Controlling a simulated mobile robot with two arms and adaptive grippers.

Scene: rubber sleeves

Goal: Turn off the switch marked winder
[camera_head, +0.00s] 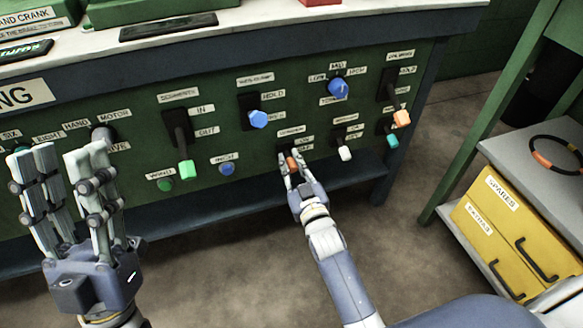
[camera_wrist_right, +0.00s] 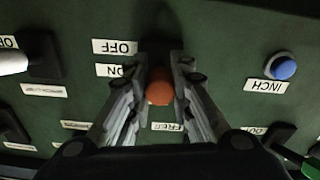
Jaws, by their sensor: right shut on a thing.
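An orange-tipped switch (camera_head: 292,163) sits low on the green panel. My right gripper (camera_head: 290,158) has its fingers on both sides of the orange tip and is shut on it. In the right wrist view the orange tip (camera_wrist_right: 160,88) lies between the fingers of my right gripper (camera_wrist_right: 163,75). An OFF label (camera_wrist_right: 114,47) and an ON label (camera_wrist_right: 120,70) are beside this switch. The name label above it (camera_head: 292,131) is too small to read. My left gripper (camera_head: 70,150) is open and empty, with its fingers pointing up in front of the panel's left part.
Near the held switch are a white-tipped switch (camera_head: 345,153), a blue INCH button (camera_head: 227,169) and a green-tipped lever (camera_head: 186,170). A blue knob (camera_head: 338,89) and an orange-tipped lever (camera_head: 401,118) are higher. A yellow drawer unit (camera_head: 480,218) stands at the right.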

